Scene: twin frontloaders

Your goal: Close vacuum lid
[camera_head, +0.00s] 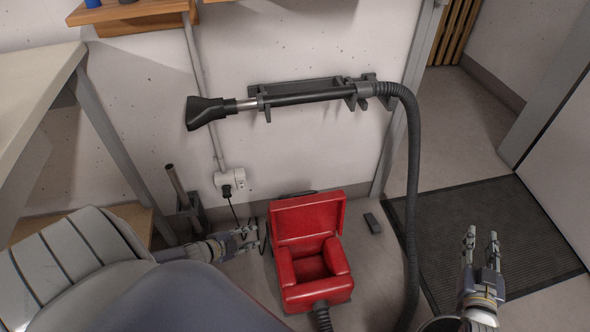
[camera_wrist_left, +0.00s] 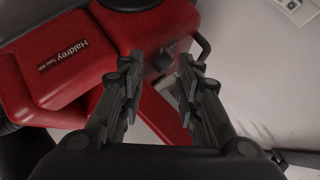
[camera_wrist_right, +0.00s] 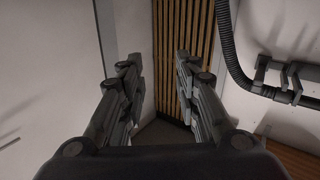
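The red vacuum (camera_head: 316,288) stands on the floor in the middle of the head view. Its red lid (camera_head: 307,217) is open, tilted up at the back, and the inside of the body shows. My left gripper (camera_head: 262,235) is at the left side of the lid, open and empty. In the left wrist view the open fingers (camera_wrist_left: 158,85) are in front of the red vacuum body (camera_wrist_left: 60,75), which carries white lettering; I cannot tell whether they touch it. My right gripper (camera_head: 482,240) is raised at the right, open and empty, far from the vacuum; its fingers (camera_wrist_right: 158,85) point towards wooden slats.
A grey hose (camera_head: 412,190) runs from the wall-mounted wand (camera_head: 310,96) down to the floor right of the vacuum. A dark mat (camera_head: 470,230) lies at the right. A wall socket with a plug (camera_head: 229,181) is behind my left gripper. A table (camera_head: 30,75) stands at the left.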

